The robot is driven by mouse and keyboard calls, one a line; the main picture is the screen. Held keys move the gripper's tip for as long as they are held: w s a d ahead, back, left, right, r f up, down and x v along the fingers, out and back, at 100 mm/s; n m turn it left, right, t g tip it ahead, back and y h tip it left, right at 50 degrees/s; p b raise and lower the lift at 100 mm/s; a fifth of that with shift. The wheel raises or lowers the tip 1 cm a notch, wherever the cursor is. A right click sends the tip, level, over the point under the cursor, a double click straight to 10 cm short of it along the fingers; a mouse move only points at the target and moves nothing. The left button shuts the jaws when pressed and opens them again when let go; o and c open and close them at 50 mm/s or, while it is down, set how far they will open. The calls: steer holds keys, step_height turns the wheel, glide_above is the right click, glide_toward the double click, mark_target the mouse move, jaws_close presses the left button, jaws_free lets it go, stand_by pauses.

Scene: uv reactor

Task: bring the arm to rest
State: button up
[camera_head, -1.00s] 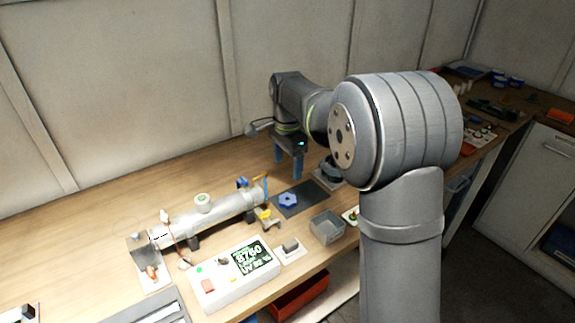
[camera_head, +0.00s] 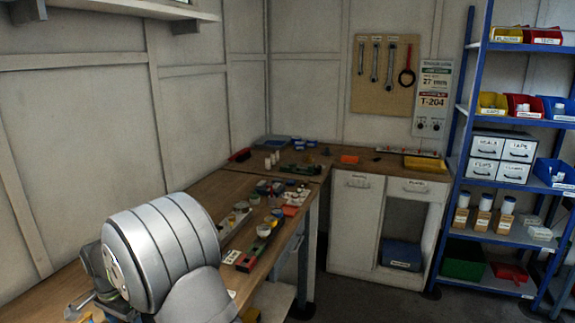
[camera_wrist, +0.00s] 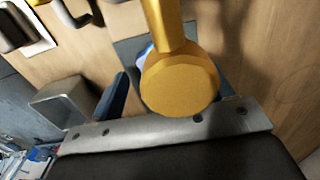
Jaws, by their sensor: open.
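My gripper (camera_wrist: 118,90) shows in the wrist view with one blue finger to the left, above its grey crossbar. The other finger does not show; a large gold-coloured part (camera_wrist: 180,85) stands close to the camera and covers that side. The jaws are open, and I see nothing gripped. Below lie a dark mat (camera_wrist: 130,46) and a blue and white thing mostly hidden behind the gold part. In the head view my arm fills the lower left, and the fingers cannot be made out there.
In the head view the cluttered bench (camera_head: 205,188) runs to the back corner. A tool board (camera_head: 387,75) hangs on the wall, and a blue shelf rack (camera_head: 465,110) stands at the right. The floor in front is clear.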

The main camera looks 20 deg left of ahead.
steer(key=shift+r, duration=1.1)
steer(key=shift+f, duration=0.1)
